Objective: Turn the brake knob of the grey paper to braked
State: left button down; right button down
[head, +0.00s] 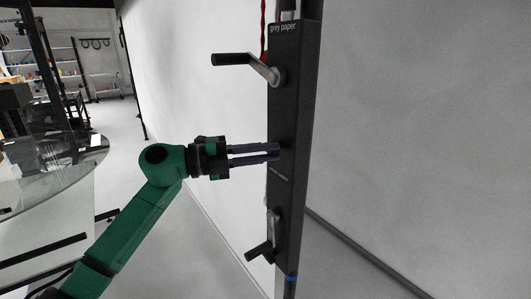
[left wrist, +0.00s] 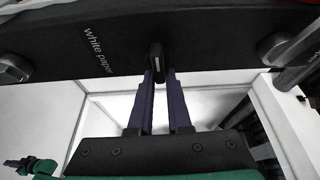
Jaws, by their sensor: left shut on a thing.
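A tall black box (head: 290,110) on the wall is labelled "grey paper" at its top. My left gripper (head: 276,152) reaches it from the left, with its fingertips at the box's face, about midway down. In the left wrist view, the gripper (left wrist: 160,76) is shut on a small dark brake knob (left wrist: 156,52), which stands out from the black box (left wrist: 200,30). The "white paper" label lies left of the knob there. The knob is hidden by the fingers in the head view. Which way it is turned is hard to tell.
A crank with a black handle (head: 230,59) sticks out left above my gripper, and a lower crank (head: 259,250) sits below it. A red cord (head: 263,30) hangs by the top.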

pick_arm(q)
jog(key=shift+w+a+r, duration=0.15)
jog(key=shift+w, duration=0.05)
dwell(0.4)
jog(key=c, duration=0.9)
grip_release()
jog(key=shift+o, duration=0.2)
jog(key=b+v, duration=0.5)
jog(key=v, duration=0.9)
jog(key=shift+w+a, duration=0.15)
jog(key=shift+w, duration=0.1)
